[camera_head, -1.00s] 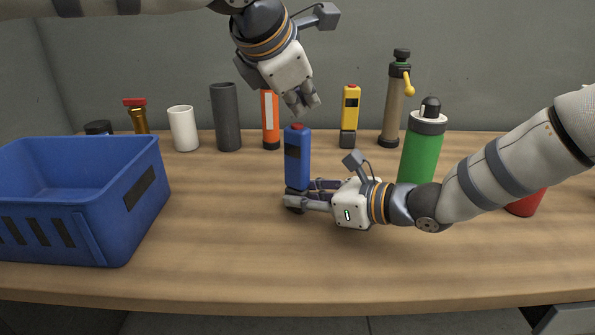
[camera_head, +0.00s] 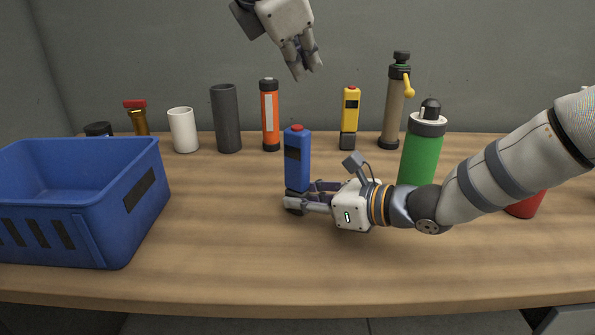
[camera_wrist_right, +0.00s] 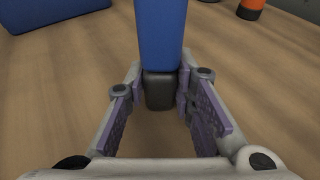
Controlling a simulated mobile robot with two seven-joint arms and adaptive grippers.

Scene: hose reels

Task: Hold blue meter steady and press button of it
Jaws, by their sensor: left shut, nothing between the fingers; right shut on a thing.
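The blue meter (camera_head: 298,160) stands upright on the table, with a red button (camera_head: 297,128) on top and a dark panel on its side. My right gripper (camera_head: 306,198) is shut on its lower part from the right. In the right wrist view the fingers (camera_wrist_right: 157,90) lie on both sides of the meter's dark base (camera_wrist_right: 160,90), below the blue body (camera_wrist_right: 160,35). My left gripper (camera_head: 307,70) is shut and empty, high above the meter and apart from the button, fingers pointing down.
A blue crate (camera_head: 150,225) stands at the left. Behind the meter stand a white cup (camera_head: 183,130), a dark cylinder (camera_head: 226,118), an orange flashlight (camera_head: 270,115), a yellow meter (camera_head: 349,118) and a pump-like tool (camera_head: 393,110). A green bottle (camera_head: 421,155) is at the right. The front table is clear.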

